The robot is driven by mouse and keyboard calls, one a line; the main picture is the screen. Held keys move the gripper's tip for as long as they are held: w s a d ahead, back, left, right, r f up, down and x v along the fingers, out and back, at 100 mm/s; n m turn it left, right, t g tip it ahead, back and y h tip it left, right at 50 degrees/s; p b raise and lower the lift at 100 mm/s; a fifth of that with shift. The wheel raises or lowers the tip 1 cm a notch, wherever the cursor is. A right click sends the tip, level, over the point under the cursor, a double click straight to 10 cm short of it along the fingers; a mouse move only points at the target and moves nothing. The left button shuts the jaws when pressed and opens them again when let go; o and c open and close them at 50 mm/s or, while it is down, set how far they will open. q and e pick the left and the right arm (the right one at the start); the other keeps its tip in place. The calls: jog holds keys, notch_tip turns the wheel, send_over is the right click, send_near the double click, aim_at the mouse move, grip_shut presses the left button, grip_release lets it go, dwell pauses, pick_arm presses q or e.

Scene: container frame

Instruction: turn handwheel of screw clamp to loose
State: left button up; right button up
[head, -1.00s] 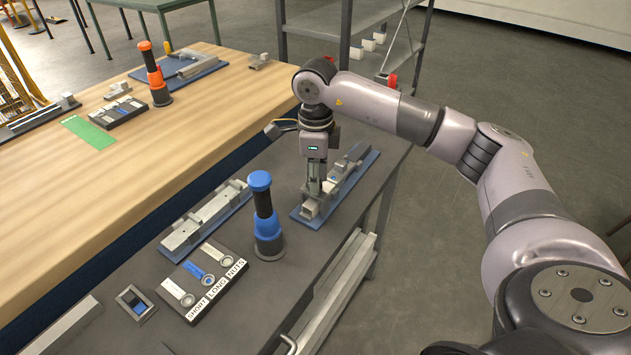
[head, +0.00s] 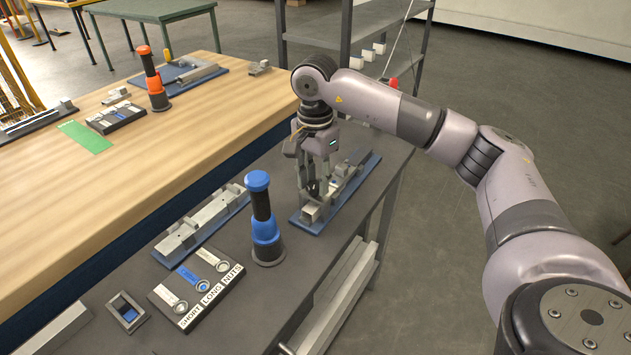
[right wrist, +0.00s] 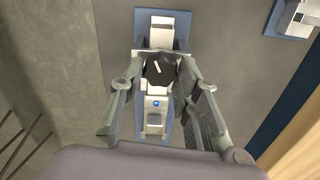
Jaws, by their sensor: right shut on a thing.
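The screw clamp (head: 343,172), grey on a blue base plate, stands on the dark bench in the head view. My right gripper (head: 314,190) points down over the near end of the clamp. In the right wrist view its two fingers are on either side of the dark handwheel (right wrist: 160,70), which bears a small pale mark. The gripper is shut on this handwheel. My left gripper is not in view.
A blue and black upright tool (head: 264,220) stands close to the left of the clamp. A second grey fixture (head: 205,222) and a labelled SHORT, LONG, NUTS tray (head: 185,292) lie farther left. A wooden table (head: 150,170) adjoins the bench. The bench edge is close on the right.

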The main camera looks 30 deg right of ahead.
aim_at(314, 183)
jog(key=n+b, duration=0.1)
jog(key=n, duration=0.3)
jog(key=shift+w+r+n, duration=0.1)
jog(key=shift+w+n, duration=0.05)
jog(key=shift+n, duration=2.45)
jog(key=o, duration=1.2)
jog(key=shift+c, duration=0.2)
notch_tip(314, 183, up, 12)
